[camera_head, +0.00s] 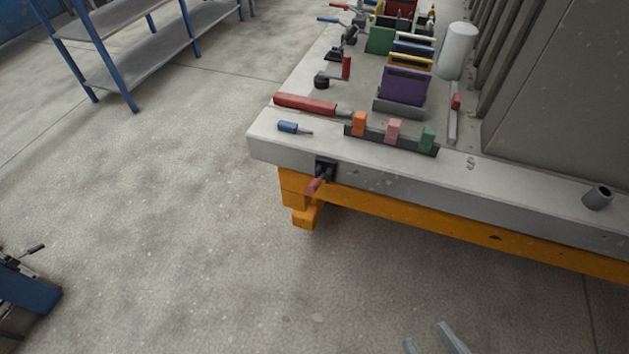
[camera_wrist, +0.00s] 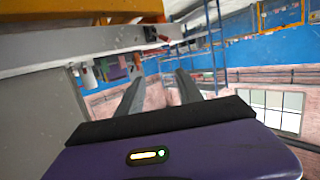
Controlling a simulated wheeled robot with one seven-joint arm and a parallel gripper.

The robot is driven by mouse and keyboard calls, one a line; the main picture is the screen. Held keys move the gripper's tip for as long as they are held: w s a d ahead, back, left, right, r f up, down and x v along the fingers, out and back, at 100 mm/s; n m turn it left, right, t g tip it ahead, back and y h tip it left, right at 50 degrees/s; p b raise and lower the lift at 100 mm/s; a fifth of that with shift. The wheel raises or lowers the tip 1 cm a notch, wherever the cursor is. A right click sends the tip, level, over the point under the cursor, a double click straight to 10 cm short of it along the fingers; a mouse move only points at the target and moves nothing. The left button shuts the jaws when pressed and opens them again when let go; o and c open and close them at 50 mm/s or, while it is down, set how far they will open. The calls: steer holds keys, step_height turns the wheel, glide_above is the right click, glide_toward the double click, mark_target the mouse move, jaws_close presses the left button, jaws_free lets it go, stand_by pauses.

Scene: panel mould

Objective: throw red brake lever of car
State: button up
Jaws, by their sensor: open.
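A lever with a dull red grip (camera_head: 314,186) sticks out from a black bracket (camera_head: 325,170) on the front side of the grey bench-like car (camera_head: 470,182), near its left corner. The grip points down and to the left. A small dark fitting with a reddish end (camera_wrist: 155,35), likely the same lever, shows in the wrist view beyond the fingers. My gripper (camera_head: 437,341) shows only its fingertips at the bottom edge of the head view, below and right of the lever and well apart from it. In the wrist view my gripper (camera_wrist: 160,88) is open with nothing between its fingers.
An orange frame (camera_head: 440,222) runs under the car. On top lie a red-handled tool (camera_head: 305,103), a blue-handled screwdriver (camera_head: 289,127) and a rack with coloured blocks (camera_head: 415,146). A blue-posted shelf (camera_head: 145,55) stands back left. The floor (camera_head: 190,240) before the car is clear.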

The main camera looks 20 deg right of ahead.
steer(key=w+a+r+n+g+y+p, duration=0.1)
steer(key=w+a+r+n+p, duration=0.25)
steer(key=w, duration=1.95)
steer(key=w+a+r+n+g+y+p, duration=0.15)
steer(key=w+n+p, duration=0.4)
steer(key=w, duration=1.65)
steer(key=n+g+h, duration=0.1)
steer(key=n+g, duration=1.1)
steer(key=n, duration=0.6)
glide_above(312, 186)
steer(key=f, duration=0.8)
steer(key=shift+s+d+f, duration=0.3)
steer(key=shift+s+d, duration=0.05)
steer(key=shift+d, duration=0.05)
steer(key=shift+t, duration=0.25)
steer(key=f, duration=0.5)
steer(key=w+f, duration=0.1)
steer(key=f, duration=0.1)
steer(key=shift+a+f, duration=0.15)
steer(key=shift+a, duration=0.25)
